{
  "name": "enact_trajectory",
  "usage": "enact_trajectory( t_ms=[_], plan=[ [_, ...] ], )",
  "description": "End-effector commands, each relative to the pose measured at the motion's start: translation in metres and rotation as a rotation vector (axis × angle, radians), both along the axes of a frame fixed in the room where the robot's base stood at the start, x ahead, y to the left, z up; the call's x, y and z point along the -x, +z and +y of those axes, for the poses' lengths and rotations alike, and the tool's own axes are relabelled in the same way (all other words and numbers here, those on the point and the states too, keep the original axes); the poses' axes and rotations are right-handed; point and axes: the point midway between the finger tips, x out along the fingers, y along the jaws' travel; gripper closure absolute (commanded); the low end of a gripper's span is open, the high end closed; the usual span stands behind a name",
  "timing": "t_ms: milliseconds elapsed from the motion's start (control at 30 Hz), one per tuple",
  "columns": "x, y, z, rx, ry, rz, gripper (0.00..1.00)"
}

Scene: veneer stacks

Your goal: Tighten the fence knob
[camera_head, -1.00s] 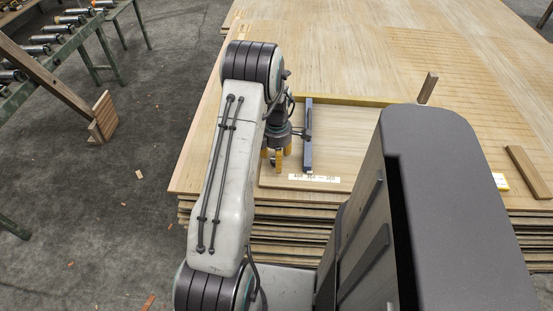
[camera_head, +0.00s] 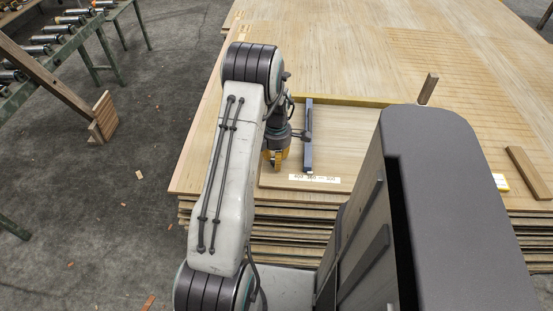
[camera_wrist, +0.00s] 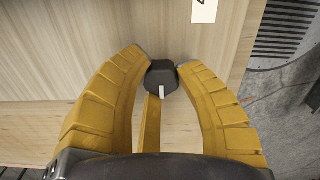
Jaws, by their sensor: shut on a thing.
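The fence knob (camera_wrist: 161,77) is a dark, faceted knob with a white mark on its near side, seen in the wrist view. My gripper (camera_wrist: 163,68) has its two yellow ribbed fingers closed on the knob from left and right, at the fingertips. A narrow yellow strip (camera_wrist: 152,125) runs from the knob toward my palm. In the head view my gripper (camera_head: 275,160) points down over the left part of the small board (camera_head: 340,160), left of a blue-grey bar (camera_head: 309,140). The knob cannot be made out there, behind the fingers.
A white printed label (camera_head: 315,178) lies on the board's near edge. Stacked veneer sheets (camera_head: 290,235) lie beneath. Loose wood blocks (camera_head: 428,88) and (camera_head: 527,172) rest to the right. A green roller stand (camera_head: 62,50) is at the far left, with open floor between.

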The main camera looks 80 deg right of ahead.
Motion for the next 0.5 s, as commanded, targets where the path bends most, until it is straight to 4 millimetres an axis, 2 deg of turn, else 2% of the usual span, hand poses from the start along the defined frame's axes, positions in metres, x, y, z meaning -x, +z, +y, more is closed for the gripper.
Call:
enact_trajectory(
  t_ms=[33,100,500],
  plan=[
    [0.0013,-0.0005,0.0007,-0.002,-0.003,0.000,0.93],
    [0.0016,-0.0006,0.0008,-0.002,-0.003,0.000,1.00],
    [0.0024,-0.0017,0.0014,-0.004,-0.031,0.000,1.00]
  ],
)
